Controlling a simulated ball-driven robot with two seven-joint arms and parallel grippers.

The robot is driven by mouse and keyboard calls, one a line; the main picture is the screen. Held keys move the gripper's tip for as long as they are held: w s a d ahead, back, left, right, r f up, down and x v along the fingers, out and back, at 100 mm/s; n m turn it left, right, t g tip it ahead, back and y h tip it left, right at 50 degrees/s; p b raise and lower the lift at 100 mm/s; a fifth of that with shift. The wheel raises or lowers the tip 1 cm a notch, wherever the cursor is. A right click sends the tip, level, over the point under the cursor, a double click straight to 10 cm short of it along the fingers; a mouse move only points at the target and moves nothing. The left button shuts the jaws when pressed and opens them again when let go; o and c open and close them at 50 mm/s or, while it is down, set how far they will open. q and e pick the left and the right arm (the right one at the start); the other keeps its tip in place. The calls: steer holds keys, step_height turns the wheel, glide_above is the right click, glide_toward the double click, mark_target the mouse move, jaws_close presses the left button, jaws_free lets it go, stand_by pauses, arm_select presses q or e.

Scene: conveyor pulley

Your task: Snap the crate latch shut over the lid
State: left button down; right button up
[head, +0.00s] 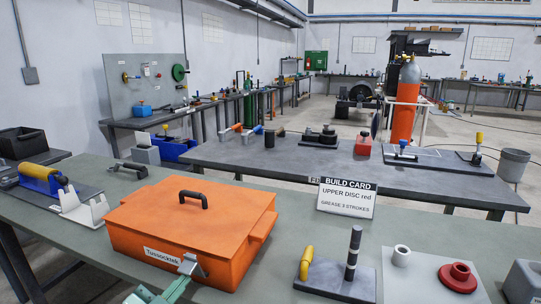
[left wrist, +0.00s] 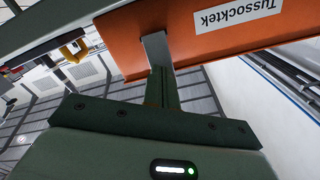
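The orange crate (head: 170,252) stands on the near table with its orange lid (head: 190,205) on top and a black handle on the lid. Its front carries a white "Tussocktek" label, and its orange wall fills the top of the left wrist view (left wrist: 205,45). A grey metal latch (head: 191,264) is at the crate's front, right of the label. My green left gripper (head: 180,284) is at the latch, its fingers together in the left wrist view (left wrist: 160,88). A grey piece (left wrist: 156,48) shows at the fingertips; whether it is pinched or only touched is unclear. My right gripper is not in view.
A black-handled block and yellow-handled tool (head: 40,177) lie left of the crate. A plate with a yellow handle and dark post (head: 340,280), a red disc (head: 459,277) and a build card (head: 346,197) are to the right. Table between crate and plate is clear.

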arm_select(q)
steer(key=shift+r, duration=0.15)
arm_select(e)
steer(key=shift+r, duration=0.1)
arm_select(q)
steer(key=shift+w+d+r+p, duration=0.15)
steer(key=shift+w+r+p, duration=0.35)
steer(key=shift+p, duration=0.15)
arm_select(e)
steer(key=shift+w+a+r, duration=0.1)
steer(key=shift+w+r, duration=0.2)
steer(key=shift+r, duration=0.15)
arm_select(q)
steer(key=f+p+v, duration=0.1)
steer(key=v, duration=0.6)
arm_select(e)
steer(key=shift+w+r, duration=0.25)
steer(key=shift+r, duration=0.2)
